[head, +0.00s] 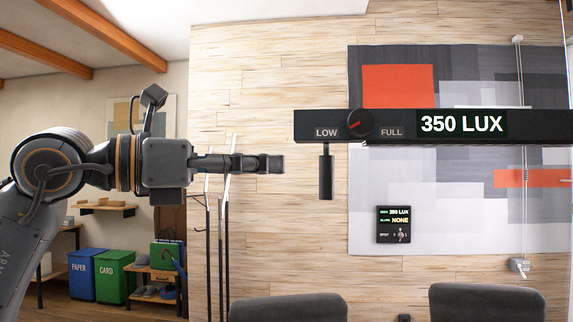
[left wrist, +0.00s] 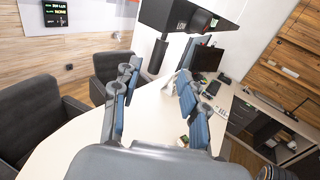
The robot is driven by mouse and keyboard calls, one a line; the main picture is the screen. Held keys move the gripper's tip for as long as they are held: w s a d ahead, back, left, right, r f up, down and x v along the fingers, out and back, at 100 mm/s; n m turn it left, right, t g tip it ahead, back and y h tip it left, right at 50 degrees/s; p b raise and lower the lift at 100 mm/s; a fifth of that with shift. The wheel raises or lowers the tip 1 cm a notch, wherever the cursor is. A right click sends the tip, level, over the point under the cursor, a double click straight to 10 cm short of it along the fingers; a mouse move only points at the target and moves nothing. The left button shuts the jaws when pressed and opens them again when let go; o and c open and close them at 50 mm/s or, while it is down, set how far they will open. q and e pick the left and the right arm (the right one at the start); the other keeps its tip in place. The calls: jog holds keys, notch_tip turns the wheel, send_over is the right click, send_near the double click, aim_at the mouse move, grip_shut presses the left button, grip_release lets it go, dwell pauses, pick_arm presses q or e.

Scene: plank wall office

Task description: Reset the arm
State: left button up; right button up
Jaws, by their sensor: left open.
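My left arm reaches in from the left in the head view, held out level. Its gripper (head: 268,163) points right, and its tips end a little left of the black handle (head: 326,176) in the picture. In the left wrist view the two blue-padded fingers of the gripper (left wrist: 157,86) are spread with nothing between them. The handle (left wrist: 158,56) hangs beyond them from a black lamp bar (head: 400,126). The bar bears a dial (head: 360,123) between LOW and FULL and a display reading 350 LUX. My right gripper is not in view.
A white desk (left wrist: 80,145) lies below the gripper, with dark chairs (head: 288,307) beside it. A small wall panel (head: 393,224) reads 350 LUX and NONE. Thin posts (head: 225,240) stand behind the gripper. Blue (head: 88,274) and green (head: 115,275) bins stand at the lower left.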

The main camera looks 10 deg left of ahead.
pick_arm(q)
jog(key=shift+s+a, duration=0.3)
jog(key=shift+a, duration=0.1)
